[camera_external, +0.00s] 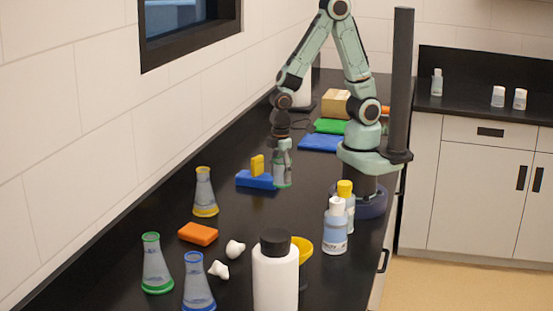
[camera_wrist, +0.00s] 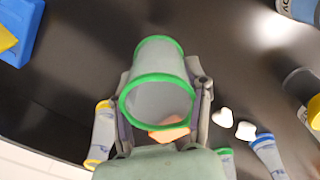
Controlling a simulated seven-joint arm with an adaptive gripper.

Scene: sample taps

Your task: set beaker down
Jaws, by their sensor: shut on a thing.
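The beaker (camera_external: 283,176), clear grey with green bands, hangs upright below my gripper (camera_external: 282,146) in the external view. In the wrist view the beaker (camera_wrist: 160,100) fills the space between the two fingers of my gripper (camera_wrist: 165,95), which are shut on its sides. Its open green rim faces the camera, and its far end is toward the dark bench (camera_external: 240,225). It is in front and to the right of the blue block. I cannot tell whether its base touches the bench.
A blue block with a yellow piece (camera_external: 256,180) is close left of the beaker. A yellow-banded flask (camera_external: 205,193), orange block (camera_external: 198,233), white pieces (camera_external: 235,249), green-banded flask (camera_external: 156,265) and blue-banded flask (camera_external: 197,285) stand nearer. Bottles (camera_external: 335,228) are right. Bare bench lies between.

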